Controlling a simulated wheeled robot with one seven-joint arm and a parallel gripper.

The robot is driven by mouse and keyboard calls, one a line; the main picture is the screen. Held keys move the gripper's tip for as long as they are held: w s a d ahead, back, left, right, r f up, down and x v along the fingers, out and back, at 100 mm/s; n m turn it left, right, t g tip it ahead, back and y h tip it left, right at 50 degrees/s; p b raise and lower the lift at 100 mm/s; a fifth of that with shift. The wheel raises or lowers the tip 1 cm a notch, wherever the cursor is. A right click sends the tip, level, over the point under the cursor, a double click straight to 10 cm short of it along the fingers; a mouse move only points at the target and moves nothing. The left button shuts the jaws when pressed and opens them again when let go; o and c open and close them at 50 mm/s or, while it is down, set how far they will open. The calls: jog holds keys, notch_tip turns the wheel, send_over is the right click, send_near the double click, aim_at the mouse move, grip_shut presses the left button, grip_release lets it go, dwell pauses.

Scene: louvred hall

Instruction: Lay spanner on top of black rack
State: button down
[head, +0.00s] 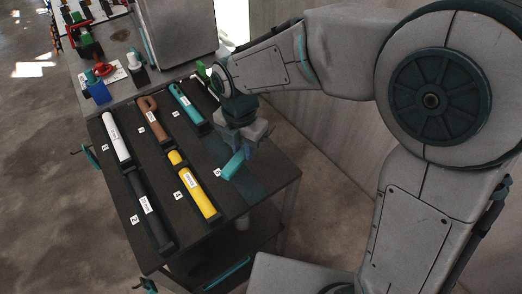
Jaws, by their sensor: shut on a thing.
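My gripper (241,150) is over the right side of the dark rack-like top of a cart (272,172). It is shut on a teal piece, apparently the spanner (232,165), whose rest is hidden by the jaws. The teal piece is close above the dark surface near a white number label; I cannot tell whether it touches. Other tools lie in dark holders on the same top: a white one (115,137), a brown hook-ended one (154,122), a teal one (186,104), a dark grey one (148,207) and a yellow one (196,188).
A grey cabinet (178,30) stands behind the cart top. A blue block (98,92) and small red and green items are at the far left. A pale wall (330,125) is at the right. The near right corner of the top is bare.

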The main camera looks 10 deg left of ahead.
send_over(260, 160)
notch_tip(260, 160, down, 4)
jog(key=shift+r+p, duration=0.1)
jog(key=shift+p, duration=0.25)
jog(key=shift+f, duration=1.9)
jog(key=c, duration=1.2)
grip_release()
jog(key=shift+f, duration=0.1)
notch_tip(260, 160, up, 12)
